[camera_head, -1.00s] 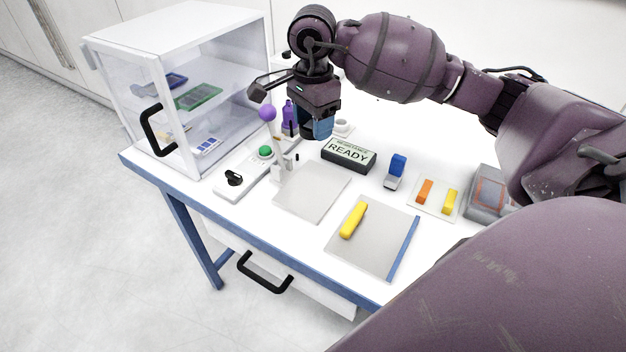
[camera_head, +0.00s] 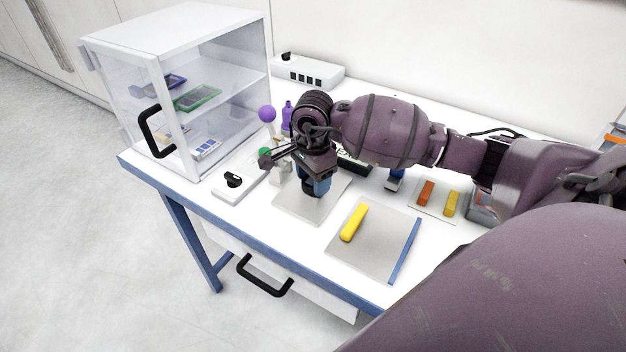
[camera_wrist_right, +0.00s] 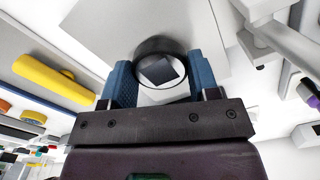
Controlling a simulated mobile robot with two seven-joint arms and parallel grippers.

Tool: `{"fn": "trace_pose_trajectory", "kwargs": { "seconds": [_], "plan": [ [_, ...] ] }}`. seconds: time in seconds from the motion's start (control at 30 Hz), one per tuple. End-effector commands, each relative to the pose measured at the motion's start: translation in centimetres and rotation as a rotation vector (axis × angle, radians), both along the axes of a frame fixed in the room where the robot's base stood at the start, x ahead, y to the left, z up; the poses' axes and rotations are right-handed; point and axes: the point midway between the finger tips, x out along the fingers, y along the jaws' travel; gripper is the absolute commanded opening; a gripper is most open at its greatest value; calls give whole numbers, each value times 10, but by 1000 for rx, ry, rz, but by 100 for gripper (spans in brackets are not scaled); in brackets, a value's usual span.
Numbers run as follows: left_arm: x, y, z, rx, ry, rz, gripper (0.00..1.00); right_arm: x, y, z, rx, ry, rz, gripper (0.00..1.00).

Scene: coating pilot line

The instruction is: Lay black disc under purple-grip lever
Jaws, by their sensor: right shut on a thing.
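My right gripper (camera_head: 314,192) points down over the grey plate (camera_head: 292,207) beside the lever stand. In the right wrist view its blue fingers (camera_wrist_right: 160,82) are shut on the black disc (camera_wrist_right: 162,70), which has a dark rim and a pale face with a dark square. Whether the disc touches the plate is unclear. The purple-grip lever (camera_head: 267,114) stands left of and behind the gripper, its ball raised. The lever's purple grip also shows at the right edge of the right wrist view (camera_wrist_right: 309,92). My arm partly hides the lever's stand. My left gripper is out of view.
A yellow bar (camera_head: 353,223) lies on a plate with a blue edge (camera_head: 404,251). A clear cabinet (camera_head: 180,35) stands at the left. A black knob (camera_head: 233,180) is in front of the lever. The sign and the blue block are partly hidden by my arm.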

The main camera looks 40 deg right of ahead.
Motion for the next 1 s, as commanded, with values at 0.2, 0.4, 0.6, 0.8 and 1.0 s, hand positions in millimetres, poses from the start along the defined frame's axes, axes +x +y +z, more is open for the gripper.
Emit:
{"fn": "trace_pose_trajectory", "kwargs": {
  "seconds": [0.2, 0.4, 0.6, 0.8, 1.0],
  "plan": [
    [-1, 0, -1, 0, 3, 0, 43, 1, 0, -8, -1, -3, 0, 29],
    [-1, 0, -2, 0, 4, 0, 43, 0, 0, -11, -1, -1, 0, 29],
    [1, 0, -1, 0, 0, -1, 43, 0, 0, -11, -1, -2, 0, 75],
    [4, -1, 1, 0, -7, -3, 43, 0, 0, -11, -1, -2, 0, 81],
    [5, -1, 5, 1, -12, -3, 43, 0, 0, -6, 0, -3, 0, 81]
  ]
}}
